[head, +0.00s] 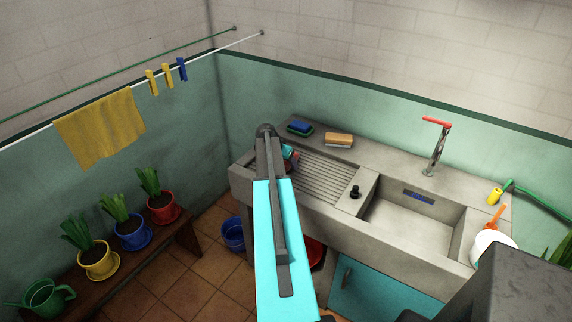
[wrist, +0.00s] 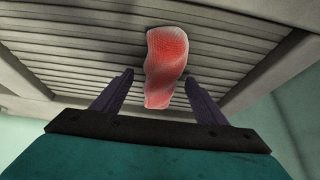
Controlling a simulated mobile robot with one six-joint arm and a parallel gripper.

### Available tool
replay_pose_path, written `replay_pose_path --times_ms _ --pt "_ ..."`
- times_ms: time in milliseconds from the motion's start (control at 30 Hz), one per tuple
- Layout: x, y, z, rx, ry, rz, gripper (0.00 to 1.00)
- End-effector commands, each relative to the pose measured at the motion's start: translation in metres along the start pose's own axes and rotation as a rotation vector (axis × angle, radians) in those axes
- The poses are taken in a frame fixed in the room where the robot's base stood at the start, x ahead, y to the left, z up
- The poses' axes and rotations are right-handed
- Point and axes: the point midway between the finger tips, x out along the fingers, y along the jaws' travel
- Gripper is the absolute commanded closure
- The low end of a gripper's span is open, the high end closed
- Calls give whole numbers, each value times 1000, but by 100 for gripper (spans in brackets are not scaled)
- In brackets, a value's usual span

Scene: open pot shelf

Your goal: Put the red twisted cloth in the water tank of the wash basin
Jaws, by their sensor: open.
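The red twisted cloth (wrist: 166,62) lies on the ribbed washboard (head: 325,178) of the wash basin. In the wrist view it stretches lengthwise between the two dark fingers of my gripper (wrist: 158,79), with a gap on each side, and its far end reaches beyond the fingertips. My gripper is open and holds nothing. In the head view my arm hides most of the gripper and cloth at the washboard's left end. The water tank (head: 400,222) is the sunken compartment on the right, with a small blue item on its back wall.
A black plug (head: 354,191) stands on the ledge between washboard and tank. A tap (head: 437,145) rises behind the tank. A brown brush (head: 339,139) and a blue sponge (head: 299,127) lie on the back ledge. A white container (head: 492,243) stands at the right.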

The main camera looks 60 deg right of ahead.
Motion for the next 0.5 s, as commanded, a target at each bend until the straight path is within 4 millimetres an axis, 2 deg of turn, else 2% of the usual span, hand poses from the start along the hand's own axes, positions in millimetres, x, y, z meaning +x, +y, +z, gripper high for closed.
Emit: replay_pose_path --times_ms 400,500 --pt "0 0 0 1 0 0 34" --pt "0 0 0 1 0 0 50"
